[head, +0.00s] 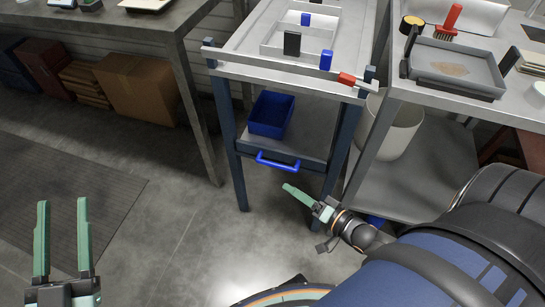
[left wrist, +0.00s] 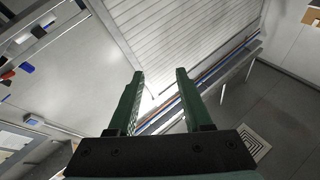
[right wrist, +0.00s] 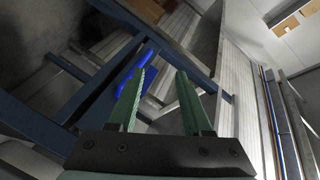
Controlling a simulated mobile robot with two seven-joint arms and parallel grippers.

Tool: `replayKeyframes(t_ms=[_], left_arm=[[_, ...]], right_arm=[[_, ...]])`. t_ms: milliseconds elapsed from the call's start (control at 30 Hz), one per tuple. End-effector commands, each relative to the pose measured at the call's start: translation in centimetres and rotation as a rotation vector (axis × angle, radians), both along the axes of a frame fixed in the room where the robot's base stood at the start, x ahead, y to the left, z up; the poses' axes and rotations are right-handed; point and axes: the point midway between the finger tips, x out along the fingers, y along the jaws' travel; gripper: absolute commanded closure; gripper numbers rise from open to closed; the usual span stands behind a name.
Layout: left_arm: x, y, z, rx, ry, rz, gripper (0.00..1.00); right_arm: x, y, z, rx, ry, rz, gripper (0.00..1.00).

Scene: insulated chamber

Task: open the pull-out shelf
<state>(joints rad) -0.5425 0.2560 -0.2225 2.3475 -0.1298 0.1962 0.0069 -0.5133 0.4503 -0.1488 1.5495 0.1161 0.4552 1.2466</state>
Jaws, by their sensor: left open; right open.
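The pull-out shelf (head: 312,160) is the low grey shelf of a blue-legged cart, its front edge roughly in line with the front legs. A blue bar handle (head: 278,162) is on its front. A blue bin (head: 271,114) stands on the shelf. My right gripper (head: 290,189) is open and empty, just below and right of the handle, apparently apart from it. In the right wrist view the handle (right wrist: 149,52) shows partly behind the left finger. My left gripper (head: 63,204) is open and empty at the lower left, far from the cart.
The cart's top holds a white divided tray (head: 280,48) and small blocks. A workbench (head: 165,30) stands left, with cardboard boxes (head: 139,84) under it. A right-hand table carries a grey tray (head: 455,70); a white bin (head: 393,125) stands beneath. The floor before the cart is clear.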

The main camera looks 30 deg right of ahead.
Motion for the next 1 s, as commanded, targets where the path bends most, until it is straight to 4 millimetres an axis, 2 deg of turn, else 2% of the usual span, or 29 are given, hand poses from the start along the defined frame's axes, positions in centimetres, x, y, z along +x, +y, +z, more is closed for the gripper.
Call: replayKeyframes(t_ms=[33, 100, 233, 400, 533, 633, 1000], left_arm=[[-0.7, -0.3, -1.0, -0.004, -0.076, -0.017, 0.5], [-1.9, -0.6, -0.1, -0.01, -0.175, -0.038, 0.5], [-3.9, -1.0, 1.3, -0.019, -0.313, -0.071, 0.5], [-5.6, -1.2, 2.4, -0.026, -0.411, -0.092, 0.5], [-6.0, -1.2, 2.6, -0.028, -0.43, -0.098, 0.5], [-6.0, -1.3, 2.3, -0.032, -0.426, -0.101, 0.5], [-5.8, -1.4, -0.2, -0.041, -0.407, -0.114, 0.5]], right_arm=[[0.4, -1.0, -2.8, 0.06, -0.021, 0.001, 0.5], [0.7, -2.1, -3.8, 0.153, -0.047, 0.004, 0.5], [1.1, -3.7, -4.8, 0.292, -0.083, 0.02, 0.5], [1.2, -4.8, -5.0, 0.389, -0.104, 0.039, 0.5], [1.9, -4.8, -4.8, 0.412, -0.112, 0.044, 0.5], [3.1, -4.3, -4.7, 0.414, -0.112, 0.044, 0.5], [10.1, -1.9, -4.3, 0.412, -0.112, 0.044, 0.5]])
